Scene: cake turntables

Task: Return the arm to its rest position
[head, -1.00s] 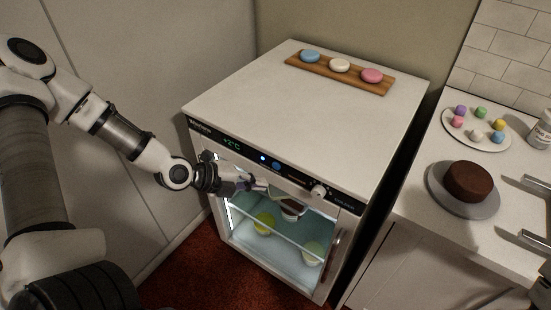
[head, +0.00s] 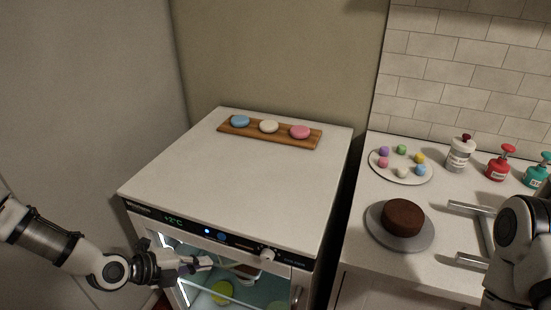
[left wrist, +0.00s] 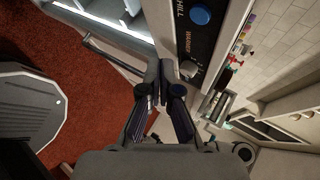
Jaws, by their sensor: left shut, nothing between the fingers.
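My left gripper (head: 197,263) is in front of the cabinet's front face, just below its control strip, in the head view. Its fingers are together with nothing between them. In the left wrist view the closed fingers (left wrist: 165,82) point up toward the strip with its blue button (left wrist: 201,14) and knob (left wrist: 188,69). My left arm comes in from the lower left. My right arm shows at the right edge of the head view; its gripper is out of frame.
The white cabinet (head: 235,170) has a lit interior with a yellow-green item (head: 222,291). A wooden board (head: 291,137) on top holds three macarons. The right counter carries a chocolate cake (head: 403,217) on a grey turntable (head: 376,231), a plate (head: 382,168) of coloured pieces and several bottles.

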